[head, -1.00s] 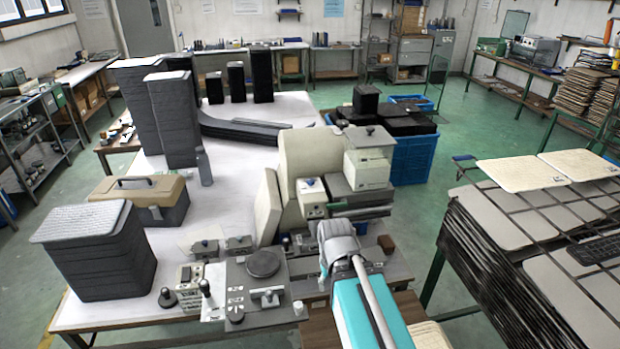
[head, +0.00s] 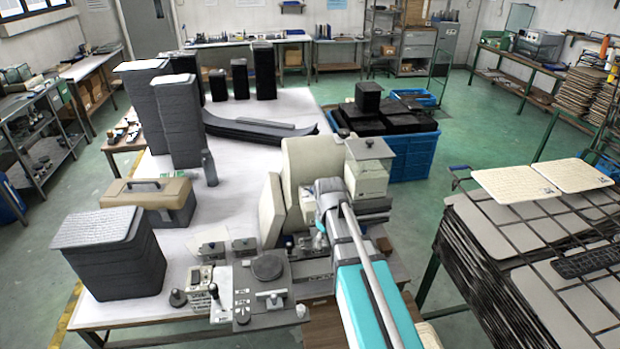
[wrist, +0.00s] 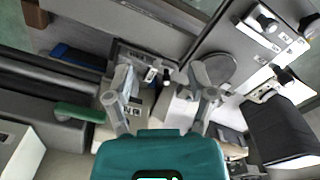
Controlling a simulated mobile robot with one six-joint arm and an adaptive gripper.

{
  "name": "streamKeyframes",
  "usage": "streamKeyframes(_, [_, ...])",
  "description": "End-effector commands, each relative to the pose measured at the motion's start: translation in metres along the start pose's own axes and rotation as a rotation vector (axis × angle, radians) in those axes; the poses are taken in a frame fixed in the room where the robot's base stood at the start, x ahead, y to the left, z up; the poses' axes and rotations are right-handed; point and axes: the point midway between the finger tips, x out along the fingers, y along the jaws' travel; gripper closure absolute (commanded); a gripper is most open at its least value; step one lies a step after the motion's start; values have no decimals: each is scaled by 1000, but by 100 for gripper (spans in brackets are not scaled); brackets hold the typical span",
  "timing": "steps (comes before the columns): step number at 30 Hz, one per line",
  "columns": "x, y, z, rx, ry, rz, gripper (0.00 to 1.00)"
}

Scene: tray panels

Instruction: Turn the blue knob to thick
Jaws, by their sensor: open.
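My gripper (head: 322,226) is in front of the small cream unit (head: 308,206) beside the cream blocks in the head view. The gripper and arm cover most of this unit, and I cannot make out the blue knob on its top. In the wrist view my gripper (wrist: 160,97) has its two grey fingers wide apart, with nothing held between them. A pale labelled panel (wrist: 158,110) and small dark and white fittings (wrist: 158,74) show between and beyond the fingertips. A pale bluish patch beside the left finger is too unclear to name. I cannot read a thick mark.
A grey plate with a round dark disc (head: 268,267) lies left of my arm. A grey-topped machine (head: 370,165) stands close behind the gripper. Cream blocks (head: 308,165) stand to its left. A blue crate (head: 415,158) is behind, right. The white tabletop at left has free room.

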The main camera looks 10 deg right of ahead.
Motion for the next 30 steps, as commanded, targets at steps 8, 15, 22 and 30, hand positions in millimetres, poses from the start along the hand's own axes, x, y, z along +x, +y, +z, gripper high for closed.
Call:
streamKeyframes(8, [-50,29,-53,-229,5,5,29])
streamKeyframes(15, [-86,51,-95,-429,9,11,29])
streamKeyframes(22, [-120,73,-135,-621,13,17,29])
streamKeyframes(30, [-154,95,-175,-821,14,24,29])
